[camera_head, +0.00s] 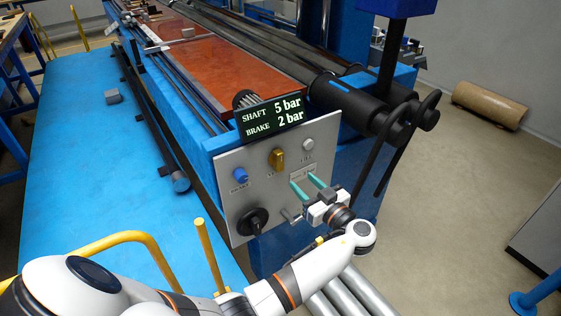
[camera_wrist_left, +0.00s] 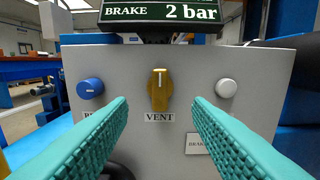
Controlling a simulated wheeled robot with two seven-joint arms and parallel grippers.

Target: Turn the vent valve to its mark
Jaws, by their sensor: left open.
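The vent valve is a yellow knob (camera_head: 277,158) on the grey control panel (camera_head: 231,172). In the left wrist view the yellow knob (camera_wrist_left: 159,92) sits above the label VENT (camera_wrist_left: 159,117), its grip upright with a pale line at the top. A separate target mark around it cannot be made out. My left gripper (camera_head: 301,180) is open and empty in front of the panel, slightly lower and right of the knob in the head view. In the left wrist view its teal fingers (camera_wrist_left: 160,106) point at the panel, apart on either side of the knob. My right gripper is out of view.
A blue knob (camera_head: 240,175) and a white knob (camera_head: 308,144) flank the valve. A black rotary handle (camera_head: 252,222) and a small metal lever (camera_head: 291,216) sit lower. The display (camera_head: 271,117) above reads SHAFT 5 bar, BRAKE 2 bar. Black rollers stand at right.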

